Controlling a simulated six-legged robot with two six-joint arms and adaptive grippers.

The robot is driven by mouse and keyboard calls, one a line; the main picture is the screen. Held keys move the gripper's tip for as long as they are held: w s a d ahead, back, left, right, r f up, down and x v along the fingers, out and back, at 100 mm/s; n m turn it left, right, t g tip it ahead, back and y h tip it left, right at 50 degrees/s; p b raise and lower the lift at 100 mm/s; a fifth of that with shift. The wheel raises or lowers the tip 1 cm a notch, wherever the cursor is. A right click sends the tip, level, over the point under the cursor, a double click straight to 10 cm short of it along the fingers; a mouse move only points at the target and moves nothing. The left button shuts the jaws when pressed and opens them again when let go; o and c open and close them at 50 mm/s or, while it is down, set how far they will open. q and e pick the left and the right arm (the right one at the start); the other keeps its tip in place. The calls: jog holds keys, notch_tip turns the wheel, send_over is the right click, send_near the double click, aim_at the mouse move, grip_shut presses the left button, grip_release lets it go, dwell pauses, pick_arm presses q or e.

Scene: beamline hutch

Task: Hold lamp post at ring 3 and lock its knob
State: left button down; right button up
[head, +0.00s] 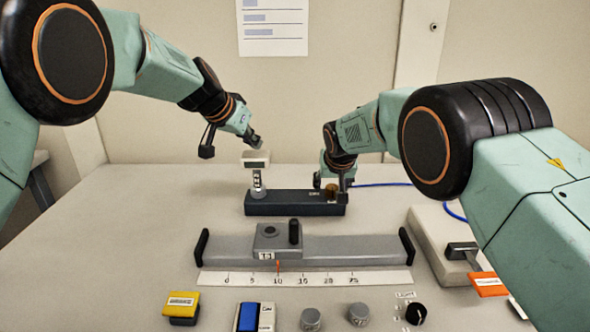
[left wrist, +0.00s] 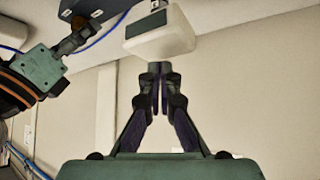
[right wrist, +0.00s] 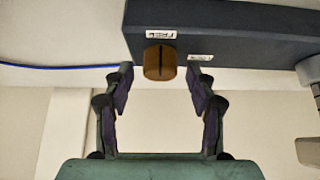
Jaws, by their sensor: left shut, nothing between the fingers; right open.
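The lamp post (head: 257,180) stands upright at the left end of a dark base block (head: 290,209). It has dark rings and carries a pale boxy lamp head (head: 256,158). My left gripper (head: 255,141) is shut and empty, just above and behind the lamp head; in the left wrist view its closed fingertips (left wrist: 160,68) are close to the lamp head (left wrist: 161,36), and contact cannot be told. The brown knob (head: 331,188) is at the block's right end. In the right wrist view my open right gripper (right wrist: 160,73) faces the slotted knob (right wrist: 160,62), beside a label appearing to read FREE.
A grey rail with a sliding carriage (head: 270,238) and a number scale (head: 300,281) lies in front of the block. A yellow button (head: 182,304), a blue switch (head: 249,317) and several knobs line the front edge. A blue cable (head: 383,184) runs behind on the right.

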aim_at(252, 156)
pick_arm(q)
jog(key=shift+s+f, duration=0.1)
jog(key=shift+f, duration=2.2)
pick_arm(e)
jog(key=shift+n+y, duration=0.9)
jog(key=shift+n, duration=0.6)
jog(key=shift+n+y, duration=0.3)
jog(key=shift+n, duration=0.2)
jog(key=shift+n+g+y, duration=0.5)
jog(key=shift+n+y, duration=0.1)
jog(key=shift+n, duration=0.65)
jog(key=shift+n+g+y, duration=0.5)
jog(key=shift+n+y, duration=0.1)
jog(key=shift+n, duration=0.65)
